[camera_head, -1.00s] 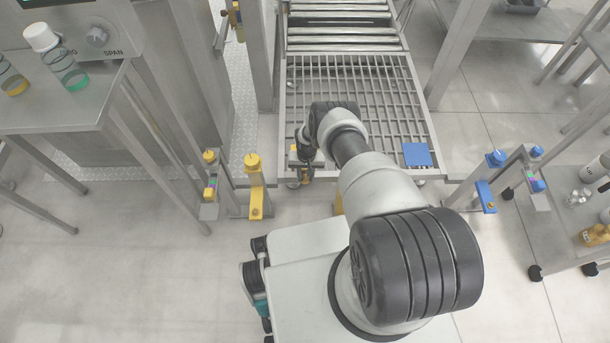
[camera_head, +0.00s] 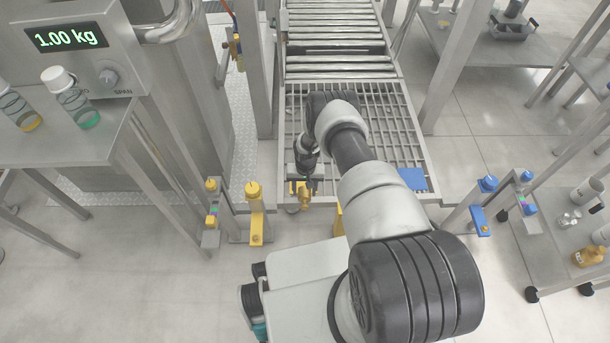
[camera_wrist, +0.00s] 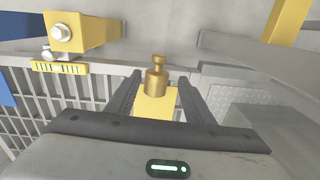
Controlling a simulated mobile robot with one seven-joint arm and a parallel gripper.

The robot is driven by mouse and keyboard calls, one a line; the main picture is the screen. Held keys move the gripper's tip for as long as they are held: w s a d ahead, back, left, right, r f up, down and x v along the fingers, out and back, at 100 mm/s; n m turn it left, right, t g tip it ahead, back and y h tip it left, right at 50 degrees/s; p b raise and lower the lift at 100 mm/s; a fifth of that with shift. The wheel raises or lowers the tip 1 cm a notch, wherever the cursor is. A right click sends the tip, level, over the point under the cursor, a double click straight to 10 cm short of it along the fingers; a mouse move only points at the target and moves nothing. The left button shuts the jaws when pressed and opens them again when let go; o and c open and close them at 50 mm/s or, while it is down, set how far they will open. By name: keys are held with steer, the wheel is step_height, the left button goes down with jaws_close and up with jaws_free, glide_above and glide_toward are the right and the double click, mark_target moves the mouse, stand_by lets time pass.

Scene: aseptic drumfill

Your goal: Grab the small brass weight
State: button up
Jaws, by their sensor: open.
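The small brass weight (camera_wrist: 156,80), a knobbed cylinder, stands upright on a yellow pad (camera_wrist: 154,104) in the wrist view. My gripper (camera_wrist: 159,76) is open, with one dark finger on each side of the weight and a gap to both. In the head view my gripper (camera_head: 303,180) is over the near left corner of the grated platform. A small yellow-gold shape (camera_head: 304,195) shows just below it there; I cannot tell weight from pad in it.
The grated platform (camera_head: 375,120) leads to a roller conveyor (camera_head: 340,45). A yellow post (camera_head: 255,212) stands left of my gripper, and a blue pad (camera_head: 413,179) lies right. A scale display (camera_head: 66,37) reads 1.00 kg. A side cart (camera_head: 540,235) at right carries bottles and weights.

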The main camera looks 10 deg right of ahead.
step_height(320, 180, up, 8)
steer(key=p, duration=0.1)
steer(key=shift+p, duration=0.4)
steer(key=shift+d, duration=0.1)
